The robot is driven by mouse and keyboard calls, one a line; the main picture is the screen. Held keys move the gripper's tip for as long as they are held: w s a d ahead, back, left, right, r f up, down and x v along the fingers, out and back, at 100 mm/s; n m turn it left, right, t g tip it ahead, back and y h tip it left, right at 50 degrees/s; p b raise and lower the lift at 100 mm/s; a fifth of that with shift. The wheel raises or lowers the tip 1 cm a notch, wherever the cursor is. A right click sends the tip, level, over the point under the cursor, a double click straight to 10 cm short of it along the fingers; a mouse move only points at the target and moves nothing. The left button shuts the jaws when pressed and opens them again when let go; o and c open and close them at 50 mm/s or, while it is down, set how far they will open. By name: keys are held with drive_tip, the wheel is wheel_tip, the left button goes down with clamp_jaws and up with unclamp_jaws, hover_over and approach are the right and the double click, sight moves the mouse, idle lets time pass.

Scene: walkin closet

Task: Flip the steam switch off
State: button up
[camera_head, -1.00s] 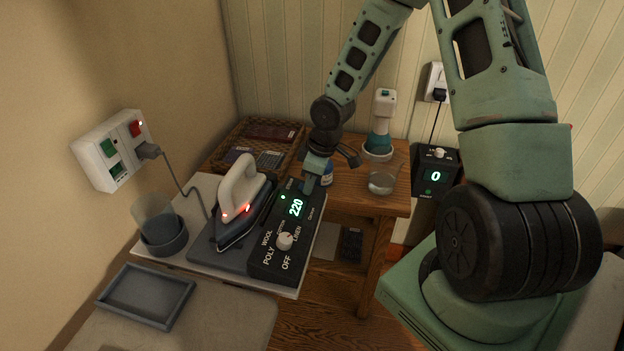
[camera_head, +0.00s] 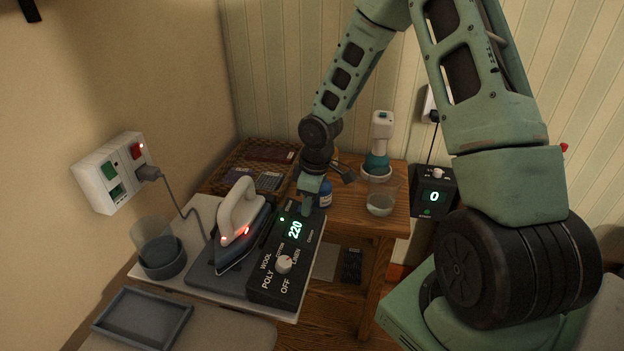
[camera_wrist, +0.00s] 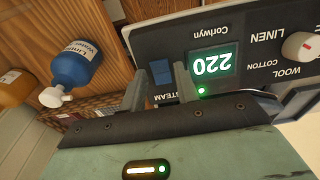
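The black iron control box (camera_head: 277,285) lies on the white board, with a lit 220 readout, a white dial (camera_head: 284,264) and a lit green light. In the wrist view the box (camera_wrist: 240,22) shows upside down, with a blue rocker switch (camera_wrist: 161,71) above the STEAM label. My gripper (camera_wrist: 159,86) is open, its two fingers apart on either side of the blue switch. Whether they touch it or the box I cannot tell. In the head view my gripper (camera_head: 307,206) is over the far end of the box and hides the switch. Which way the switch is tipped is unclear.
The iron (camera_head: 239,222), with red lights, stands left of the box. A blue bottle (camera_head: 326,194) is close beside my gripper. A wicker tray (camera_head: 236,178) lies behind.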

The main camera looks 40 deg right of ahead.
wheel_tip(320, 180, up, 17)
drive_tip(key=s+d+p, duration=0.1)
drive_tip(key=p, duration=0.1)
drive_tip(key=shift+s+d+f, duration=0.15)
drive_tip(key=shift+s, duration=0.2)
drive_tip(key=s+a+r+g, duration=0.1)
drive_tip(key=s+a, duration=0.4)
drive_tip(key=a, duration=0.4)
drive_tip(key=s+a, duration=0.4)
drive_tip(key=a, duration=0.4)
drive_tip(key=s+a+r, duration=0.1)
drive_tip(key=s+a, duration=0.7)
drive_tip(key=s, duration=0.6)
drive_tip(key=shift+a+r, duration=0.2)
drive_tip(key=shift+r, duration=0.05)
